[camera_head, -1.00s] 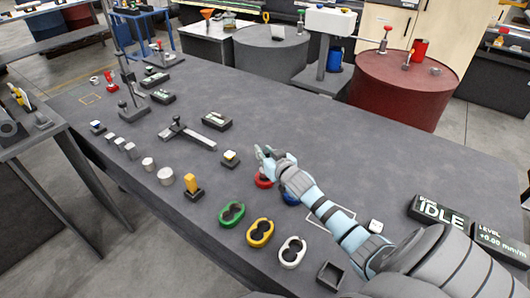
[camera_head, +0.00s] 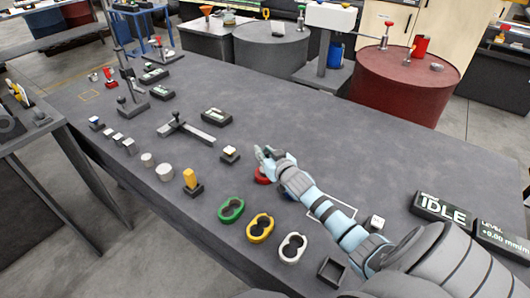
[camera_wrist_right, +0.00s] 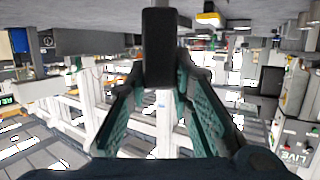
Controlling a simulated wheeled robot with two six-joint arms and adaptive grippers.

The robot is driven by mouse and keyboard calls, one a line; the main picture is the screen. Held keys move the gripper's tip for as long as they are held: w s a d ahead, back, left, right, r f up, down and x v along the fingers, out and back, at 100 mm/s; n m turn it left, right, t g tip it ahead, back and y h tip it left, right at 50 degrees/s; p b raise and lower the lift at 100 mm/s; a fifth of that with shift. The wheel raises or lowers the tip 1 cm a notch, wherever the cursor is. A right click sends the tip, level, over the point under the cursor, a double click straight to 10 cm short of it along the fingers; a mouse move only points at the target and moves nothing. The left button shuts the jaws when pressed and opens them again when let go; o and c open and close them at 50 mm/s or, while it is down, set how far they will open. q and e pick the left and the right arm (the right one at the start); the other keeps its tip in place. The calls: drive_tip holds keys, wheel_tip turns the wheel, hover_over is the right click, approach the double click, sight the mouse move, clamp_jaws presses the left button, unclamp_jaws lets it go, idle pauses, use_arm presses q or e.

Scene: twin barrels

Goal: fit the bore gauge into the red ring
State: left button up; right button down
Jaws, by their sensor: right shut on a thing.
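The red ring (camera_head: 262,176) lies on the grey table, partly hidden by my right gripper and wrist. My right gripper (camera_head: 264,153) reaches in from the lower right and hangs above and just beyond the red ring. In the right wrist view, its teal fingers (camera_wrist_right: 172,95) close on an upright dark bar (camera_wrist_right: 158,48), which I take to be the bore gauge. The bar is hard to see in the head view, and I cannot tell whether it touches the ring. My left gripper is not in view.
A blue ring (camera_head: 288,195) is mostly hidden under my right arm. Green (camera_head: 231,209), yellow (camera_head: 260,228) and white (camera_head: 293,248) rings lie along the near side. A small block on a base (camera_head: 230,154) stands left of the gripper.

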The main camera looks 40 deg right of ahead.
drive_tip(key=shift+f+b, duration=0.5)
drive_tip(key=shift+f, duration=0.25)
drive_tip(key=c, duration=1.3)
unclamp_jaws()
drive_tip(key=shift+c, duration=0.2)
drive_tip(key=v, duration=1.2)
drive_tip(key=shift+a, duration=0.1)
